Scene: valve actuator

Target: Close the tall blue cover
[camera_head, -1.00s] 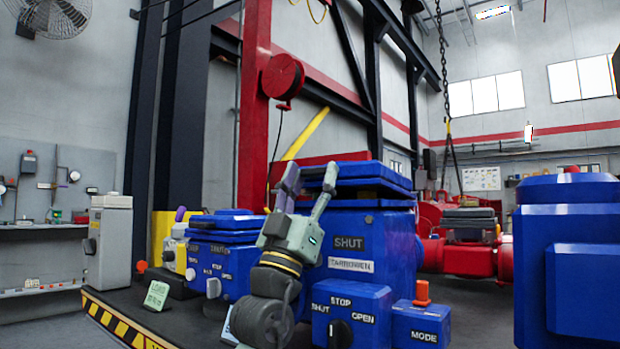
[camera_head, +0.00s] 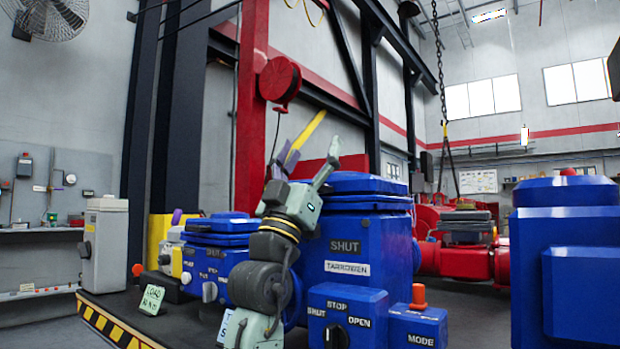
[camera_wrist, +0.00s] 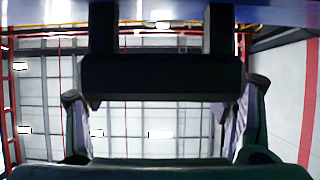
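The tall blue cover (camera_head: 372,184) is on top of the blue actuator (camera_head: 388,248) marked SHUT in the head view. It looks level and down on the housing, though its left part is hidden behind my gripper. My gripper (camera_head: 309,150) is at the cover's left edge, fingers pointing up and spread apart, with nothing between them. The right finger passes close in front of the cover; I cannot tell if they touch. In the wrist view my gripper (camera_wrist: 160,122) also shows wide open, with a dark bar (camera_wrist: 162,76) across the view that I cannot identify.
A lower blue actuator (camera_head: 212,245) stands left of my arm, beside a small green sign (camera_head: 152,299). A control box with an orange knob (camera_head: 418,296) is at the front right. A large blue housing (camera_head: 568,255) fills the right edge. The space above the cover is clear.

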